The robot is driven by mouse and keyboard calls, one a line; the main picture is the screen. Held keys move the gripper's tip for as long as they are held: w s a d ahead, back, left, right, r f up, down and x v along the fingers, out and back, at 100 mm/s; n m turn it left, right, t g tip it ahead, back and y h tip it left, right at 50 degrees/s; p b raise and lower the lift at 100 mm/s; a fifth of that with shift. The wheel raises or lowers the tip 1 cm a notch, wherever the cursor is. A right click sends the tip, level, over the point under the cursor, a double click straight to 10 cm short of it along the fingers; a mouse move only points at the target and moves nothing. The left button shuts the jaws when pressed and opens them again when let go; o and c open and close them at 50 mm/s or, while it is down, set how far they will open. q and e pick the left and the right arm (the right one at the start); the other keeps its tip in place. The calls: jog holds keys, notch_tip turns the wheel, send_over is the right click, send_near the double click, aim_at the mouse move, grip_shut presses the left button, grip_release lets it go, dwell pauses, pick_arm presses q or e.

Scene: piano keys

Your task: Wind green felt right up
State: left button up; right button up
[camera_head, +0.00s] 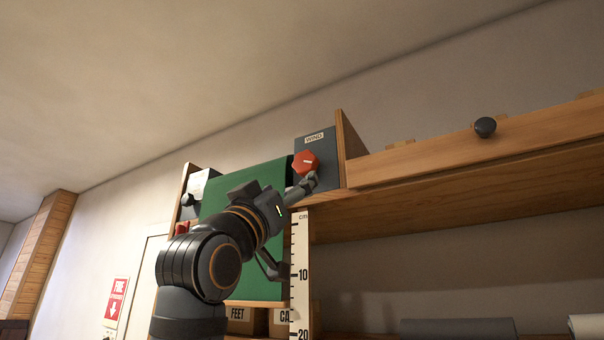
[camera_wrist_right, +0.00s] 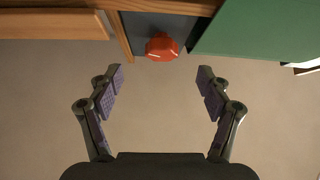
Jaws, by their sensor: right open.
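The green felt (camera_head: 243,181) hangs as a sheet in a wooden frame in the head view, with its lower part behind my right arm. It also shows at the upper right of the right wrist view (camera_wrist_right: 262,33). A red knob (camera_head: 305,162) sits on a dark panel under a label reading WIND; in the right wrist view the knob (camera_wrist_right: 162,46) lies beyond the fingertips, between them. My right gripper (camera_head: 288,229) is open and empty, just short of the knob and not touching it. In the wrist view its fingers (camera_wrist_right: 161,75) are spread wide. My left gripper is not in view.
A centimetre scale (camera_head: 300,265) stands beside the felt. Another panel with a black knob (camera_head: 188,200) is at the felt's left. Boxes (camera_head: 245,320) stand below. Grey rolls (camera_head: 458,328) lie lower right.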

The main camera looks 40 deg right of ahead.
aim_at(303, 167)
jog(key=shift+m+g+h, duration=0.3)
jog(key=shift+m+h, duration=0.1)
jog(key=shift+m, duration=0.2)
jog(key=p+x, duration=0.2)
jog(key=x, duration=0.1)
jog(key=p+x, duration=0.2)
jog(key=x, duration=0.1)
jog(key=p+x, duration=0.2)
jog(key=x, duration=0.1)
jog(key=shift+w+a+r+p, duration=0.3)
jog(key=shift+r+p, duration=0.05)
jog(key=shift+p, duration=0.05)
jog(key=shift+w+d+r, duration=0.1)
jog(key=shift+d+r, duration=0.15)
jog(key=shift+d, duration=0.15)
jog(key=shift+a, duration=0.1)
jog(key=c, duration=1.2)
jog(key=shift+o, duration=0.2)
